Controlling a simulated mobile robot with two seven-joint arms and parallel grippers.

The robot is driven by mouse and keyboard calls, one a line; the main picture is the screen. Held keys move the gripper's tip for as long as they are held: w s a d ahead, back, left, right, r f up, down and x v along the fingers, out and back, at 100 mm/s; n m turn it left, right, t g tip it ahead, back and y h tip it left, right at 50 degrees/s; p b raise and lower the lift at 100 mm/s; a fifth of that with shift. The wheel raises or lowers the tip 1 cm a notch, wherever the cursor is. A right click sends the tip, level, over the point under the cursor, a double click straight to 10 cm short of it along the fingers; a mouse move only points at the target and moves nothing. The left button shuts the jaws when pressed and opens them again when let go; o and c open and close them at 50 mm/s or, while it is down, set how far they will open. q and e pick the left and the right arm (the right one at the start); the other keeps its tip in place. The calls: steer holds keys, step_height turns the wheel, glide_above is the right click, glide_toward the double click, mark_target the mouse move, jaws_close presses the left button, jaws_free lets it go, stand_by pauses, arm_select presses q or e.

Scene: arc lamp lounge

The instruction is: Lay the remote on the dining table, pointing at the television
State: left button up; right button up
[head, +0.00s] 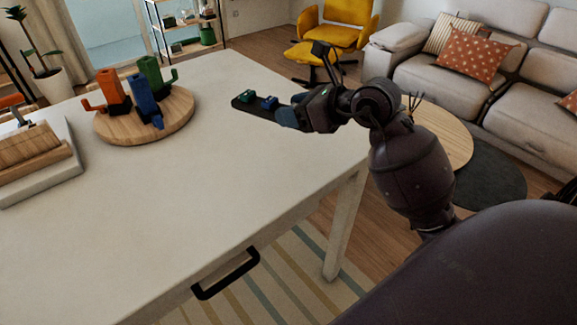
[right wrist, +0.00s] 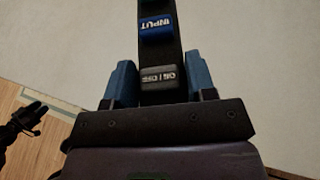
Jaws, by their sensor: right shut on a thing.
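My right gripper (head: 305,109) reaches in from the right over the white dining table (head: 230,165). It is shut on the remote (head: 240,103), a dark bar with a green and a blue button. The remote's free end points left in the head view. In the right wrist view the remote (right wrist: 161,58) runs straight out between the blue fingers, with a blue INPUT button and a grey button nearest the gripper. I cannot tell whether the remote touches the tabletop. No television is visible. My left gripper is not in the head view.
A pale tray with a slatted wooden piece (head: 35,148) lies at the left edge. The middle and front of the table are clear. A sofa (head: 455,85) stands beyond.

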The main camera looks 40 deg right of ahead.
steer(key=b, duration=0.1)
glide_above(293, 175)
step_height(293, 175, down, 9)
steer(key=shift+r, duration=0.2)
steer(key=shift+f+b, duration=0.35)
steer(key=shift+f, duration=0.5)
step_height(293, 175, down, 4)
steer(key=shift+b, duration=0.45)
steer(key=shift+f, duration=0.35)
steer(key=shift+f, duration=0.1)
steer(key=o, duration=1)
